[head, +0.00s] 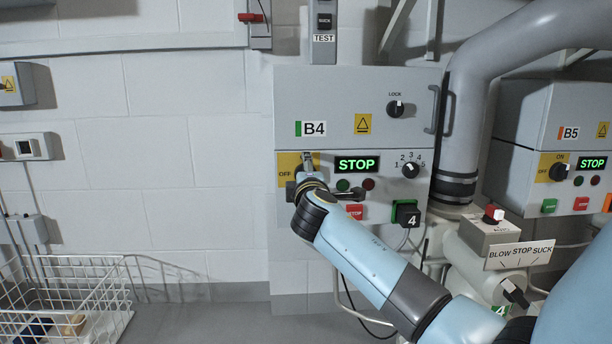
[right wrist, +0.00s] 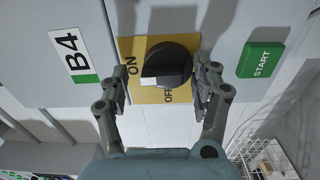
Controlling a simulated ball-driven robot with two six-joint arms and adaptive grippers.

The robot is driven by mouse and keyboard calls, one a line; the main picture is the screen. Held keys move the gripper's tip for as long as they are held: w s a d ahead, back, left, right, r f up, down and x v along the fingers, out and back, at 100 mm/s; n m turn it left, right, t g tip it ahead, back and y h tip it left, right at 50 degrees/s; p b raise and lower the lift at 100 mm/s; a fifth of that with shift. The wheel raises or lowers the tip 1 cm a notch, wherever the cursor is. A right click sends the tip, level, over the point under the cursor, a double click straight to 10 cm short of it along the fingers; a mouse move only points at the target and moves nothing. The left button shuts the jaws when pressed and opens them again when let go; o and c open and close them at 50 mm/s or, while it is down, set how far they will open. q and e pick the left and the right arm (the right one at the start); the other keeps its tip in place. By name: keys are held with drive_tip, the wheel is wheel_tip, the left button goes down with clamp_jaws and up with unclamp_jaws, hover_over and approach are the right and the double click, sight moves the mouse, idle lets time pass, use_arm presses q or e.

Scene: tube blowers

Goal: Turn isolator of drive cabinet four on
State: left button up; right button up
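Drive cabinet four is the grey box (head: 340,90) labelled B4, in the middle of the head view. Its isolator is a black knob (right wrist: 176,62) on a yellow plate (right wrist: 130,47) marked ON and OFF. In the head view my gripper hides most of the knob, and a bit of the plate (head: 284,163) shows. The knob's white mark lies on its left in the wrist view, near the gap between ON and OFF; its exact setting is unclear. My right gripper (right wrist: 163,85) is open, with one finger on each side of the knob, seemingly not clamped. My left gripper is not in view.
Beside the isolator are a lit STOP display (head: 357,164), a red stop button (head: 355,212), a selector (head: 410,170) and a green START button (right wrist: 262,59). Cabinet B5 (head: 535,120) and a grey pipe (head: 462,110) stand right. A wire basket (head: 115,290) stands lower left.

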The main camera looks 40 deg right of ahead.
drive_tip(key=shift+f, duration=0.1)
drive_tip(key=v, duration=1.2)
drive_tip(key=shift+f, duration=0.15)
